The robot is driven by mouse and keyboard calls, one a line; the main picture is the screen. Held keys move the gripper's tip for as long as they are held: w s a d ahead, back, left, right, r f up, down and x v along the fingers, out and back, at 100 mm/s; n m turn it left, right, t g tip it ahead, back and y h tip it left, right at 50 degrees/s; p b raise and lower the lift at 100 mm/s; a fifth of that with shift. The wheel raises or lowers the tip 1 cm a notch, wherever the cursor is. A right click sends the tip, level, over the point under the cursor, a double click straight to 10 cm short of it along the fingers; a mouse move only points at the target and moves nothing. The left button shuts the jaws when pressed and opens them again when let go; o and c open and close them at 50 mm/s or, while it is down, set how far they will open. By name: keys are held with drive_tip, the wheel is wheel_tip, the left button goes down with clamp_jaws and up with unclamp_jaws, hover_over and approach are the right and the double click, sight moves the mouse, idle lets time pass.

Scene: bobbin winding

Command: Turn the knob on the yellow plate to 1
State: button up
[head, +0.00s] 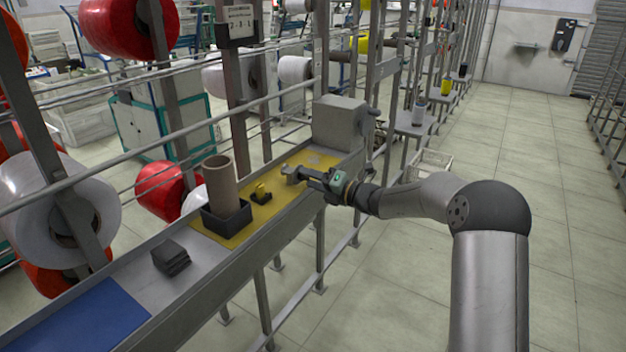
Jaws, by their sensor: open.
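The yellow plate (238,236) lies on the grey bench rail in the head view.
A brown cardboard tube (220,182) stands in a black holder (227,222) left of the knob. A grey box (339,122) stands behind my gripper. Dark stacked pieces (171,258) and a blue mat (92,322) are nearer on the rail. Horizontal bars run behind.

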drive_tip(key=c, duration=1)
drive_tip(key=shift+f+n+b, duration=0.1)
drive_tip(key=shift+n+b, duration=0.2)
drive_tip(key=n+b, duration=0.4)
drive_tip(key=n, duration=0.1)
drive_tip(key=shift+f+n, duration=0.15)
drive_tip(key=shift+n, duration=0.15)
drive_tip(key=n+b, duration=0.3)
drive_tip(key=b, duration=0.1)
drive_tip(key=shift+n, duration=0.4)
drive_tip(key=shift+n+b, duration=0.8)
drive_tip(key=shift+n, duration=0.1)
drive_tip(key=shift+r, duration=0.25)
